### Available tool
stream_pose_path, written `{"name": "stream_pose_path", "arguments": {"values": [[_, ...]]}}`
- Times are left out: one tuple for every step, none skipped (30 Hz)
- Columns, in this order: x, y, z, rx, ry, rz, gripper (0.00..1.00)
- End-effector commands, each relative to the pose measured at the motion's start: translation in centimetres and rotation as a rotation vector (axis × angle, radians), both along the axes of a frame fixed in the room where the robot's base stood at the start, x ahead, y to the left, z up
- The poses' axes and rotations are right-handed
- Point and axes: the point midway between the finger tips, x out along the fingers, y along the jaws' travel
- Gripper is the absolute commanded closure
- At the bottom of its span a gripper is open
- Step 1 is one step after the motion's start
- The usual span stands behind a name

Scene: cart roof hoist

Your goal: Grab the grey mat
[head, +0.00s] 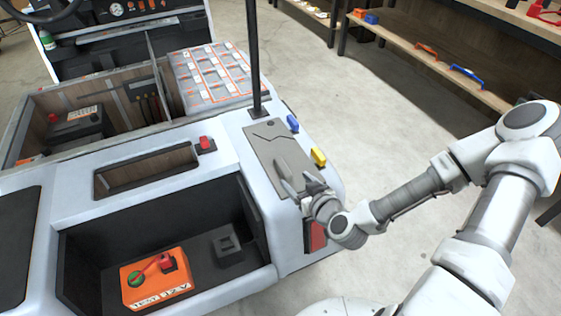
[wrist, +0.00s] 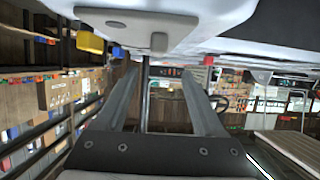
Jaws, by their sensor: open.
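The grey mat (head: 272,143) lies flat on the white top of the cart's near right corner, beside the black post. In the head view my gripper (head: 283,178) overlaps its near part and hides some of it. My gripper is open, with nothing between the fingers. In the wrist view the fingers (wrist: 160,72) point along the cart top, which fills the upper edge of the upturned picture. The mat shows there as a thin grey strip (wrist: 135,15), apart from the fingertips.
A blue block (head: 293,123) and a yellow block (head: 319,157) sit on the cart's right edge by the mat. A black post (head: 254,60) rises behind it. An orange box (head: 155,283) lies in the open bay.

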Motion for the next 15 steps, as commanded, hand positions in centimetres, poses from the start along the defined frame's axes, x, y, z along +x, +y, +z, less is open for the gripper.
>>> {"name": "stream_pose_path", "arguments": {"values": [[1.0, 0.4, -0.7, 0.000, -0.002, -0.001, 0.30], [1.6, 0.7, -0.9, 0.002, -0.002, 0.000, 0.30], [2.3, 1.0, -1.3, 0.003, 0.000, -0.002, 0.30], [2.9, 1.2, -1.5, 0.002, -0.001, -0.002, 0.30], [3.4, 1.4, -1.7, 0.002, -0.001, -0.001, 0.30], [4.0, 1.7, -2.0, 0.002, 0.000, -0.001, 0.30], [4.5, 1.9, -2.2, 0.002, -0.001, -0.002, 0.30], [4.9, 2.0, -2.3, 0.002, -0.001, -0.001, 0.30], [5.3, 2.2, -2.5, 0.002, 0.000, -0.001, 0.30], [5.6, 2.3, -2.6, 0.000, 0.000, -0.001, 0.30], [5.8, 2.4, -2.7, 0.000, 0.000, -0.001, 0.30], [6.0, 2.5, -2.7, 0.000, 0.000, -0.001, 0.30], [6.2, 2.5, -2.8, 0.000, -0.001, -0.001, 0.30], [6.3, 2.6, -2.8, 0.001, -0.001, -0.001, 0.30], [6.5, 2.6, -3.0, 0.000, 0.000, -0.001, 0.30]]}}
